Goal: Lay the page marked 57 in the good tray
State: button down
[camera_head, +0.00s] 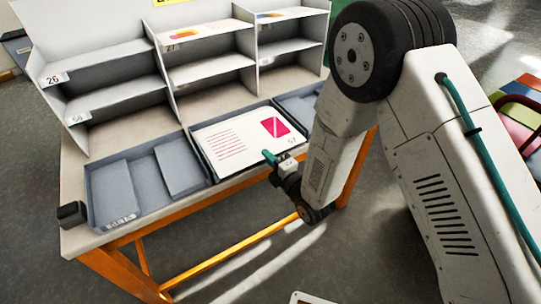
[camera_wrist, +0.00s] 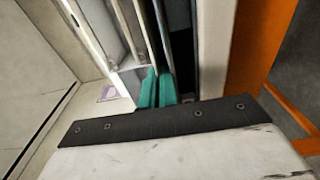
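A white page (camera_head: 240,140) with pink text lines and a pink picture lies in or over the middle tray (camera_head: 203,160). The small number near its right side looks like 57, but it is too small to be sure. My gripper (camera_head: 269,157) is at the page's front edge, with its teal fingertips overlapping that edge in the head view. In the wrist view the teal fingers (camera_wrist: 157,88) are close together beside pale and dark edges. I cannot tell whether the page's edge is between them. Any label on the middle tray is hidden.
A grey left tray (camera_head: 130,190) with a divided floor and a label stands beside the middle tray. A right tray (camera_head: 296,103) is partly behind my arm. A grey shelf rack (camera_head: 165,75) with numbered slots stands behind. A small black block (camera_head: 71,214) sits at the left corner.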

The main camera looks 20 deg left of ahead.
jog(key=c, duration=1.6)
grip_release()
jog(key=shift+d, duration=0.15)
jog(key=v, duration=0.7)
jog(key=shift+s+d, duration=0.2)
jog(key=shift+s, duration=0.1)
